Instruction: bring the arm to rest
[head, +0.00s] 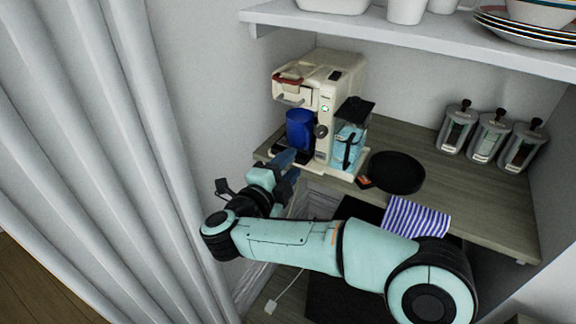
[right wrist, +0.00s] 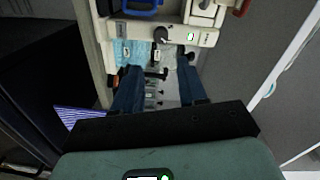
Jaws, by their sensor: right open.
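My right arm reaches in from the lower right in the head view. Its gripper (head: 287,163) is just in front of the coffee machine (head: 325,95), near its base and the counter's front edge. In the right wrist view the two dark blue fingers of the gripper (right wrist: 160,88) are apart, with no object held between them. The coffee machine (right wrist: 185,35) lies beyond them in that view. Whether a finger touches the machine cannot be told. My left gripper is not in view.
A blue mug (head: 299,129) stands in the machine. A black pan (head: 397,172), a striped cloth (head: 417,216) and several canisters (head: 488,138) are on the wooden counter (head: 476,205). A white shelf (head: 420,37) with dishes hangs above. A curtain (head: 95,140) is at left.

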